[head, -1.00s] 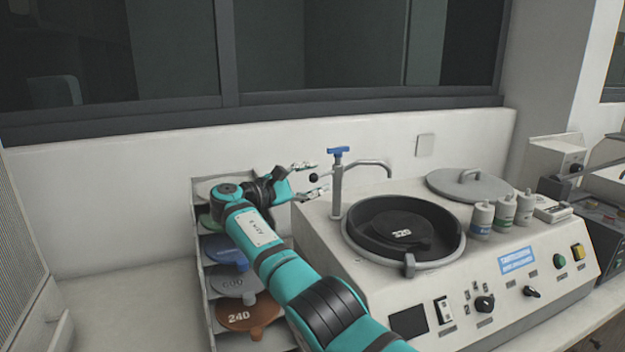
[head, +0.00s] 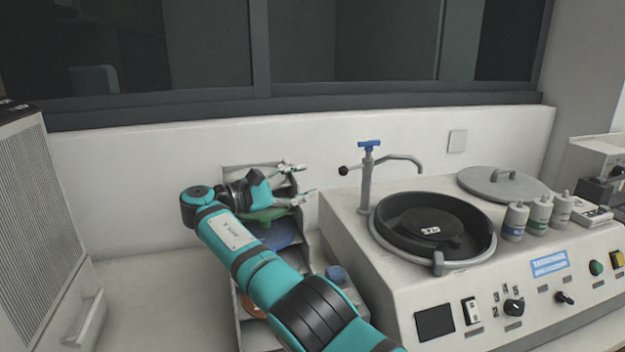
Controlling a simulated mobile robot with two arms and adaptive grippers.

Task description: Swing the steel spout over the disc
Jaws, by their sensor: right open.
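The steel spout (head: 405,158) is a thin curved tube on an upright post (head: 366,192) with a blue T-handle (head: 370,144). It points right, and its downturned tip appears behind the bowl's back rim. A short lever with a black knob (head: 343,171) sticks out left of the post. The black disc (head: 428,226), marked 320, lies in the round black bowl (head: 482,240). My right gripper (head: 308,181) is open and empty, left of the knob and apart from it. My left gripper is not in view.
A rack (head: 241,337) of coloured discs stands under my right arm. A grey lid (head: 503,185) and several small bottles (head: 538,213) sit on the machine's right side. A louvred grey cabinet (head: 30,220) stands at far left.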

